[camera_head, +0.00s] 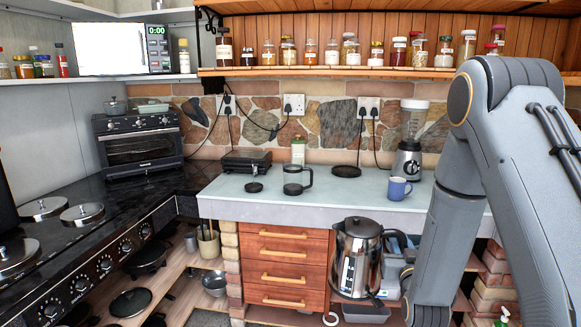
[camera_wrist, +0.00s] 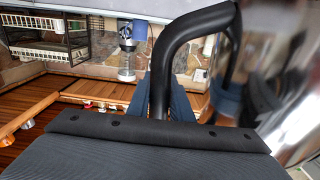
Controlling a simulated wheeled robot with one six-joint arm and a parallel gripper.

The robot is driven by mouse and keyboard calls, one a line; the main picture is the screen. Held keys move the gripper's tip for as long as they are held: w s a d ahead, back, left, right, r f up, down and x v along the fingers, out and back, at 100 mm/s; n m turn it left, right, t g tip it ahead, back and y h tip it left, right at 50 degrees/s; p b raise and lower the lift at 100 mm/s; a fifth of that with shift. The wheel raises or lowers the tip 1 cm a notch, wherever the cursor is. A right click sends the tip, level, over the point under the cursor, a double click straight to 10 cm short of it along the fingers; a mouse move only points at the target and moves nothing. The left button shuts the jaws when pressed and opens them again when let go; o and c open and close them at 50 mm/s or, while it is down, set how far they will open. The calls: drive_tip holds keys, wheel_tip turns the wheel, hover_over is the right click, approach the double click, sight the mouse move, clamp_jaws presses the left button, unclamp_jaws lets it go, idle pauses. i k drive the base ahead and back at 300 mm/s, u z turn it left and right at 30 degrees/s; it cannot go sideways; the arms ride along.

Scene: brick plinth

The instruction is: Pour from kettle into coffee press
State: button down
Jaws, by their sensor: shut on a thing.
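The steel kettle (camera_head: 357,262) with a black lid and handle is in the air in front of the wooden drawers, below the counter top. It looks roughly upright. My gripper (camera_wrist: 160,106) is shut on the kettle's black handle (camera_wrist: 196,24); the shiny kettle body fills the right of the wrist view. In the head view, the fingers are partly hidden by the kettle and my arm. The coffee press (camera_head: 297,181), a glass with black frame and handle, stands upright on the counter, above and left of the kettle. Its top looks open.
On the pale counter (camera_head: 330,204) are a small black disc (camera_head: 254,187), a black grill (camera_head: 246,161), a black round base (camera_head: 345,171), a blue mug (camera_head: 397,189) and a blender (camera_head: 407,150). The counter's front edge lies between kettle and press. The hob is left.

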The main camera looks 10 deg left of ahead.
sight(293, 168)
drive_tip(key=k, duration=0.65)
drive_tip(key=u, duration=0.65)
drive_tip(key=i, duration=1.8)
drive_tip(key=z, duration=0.55)
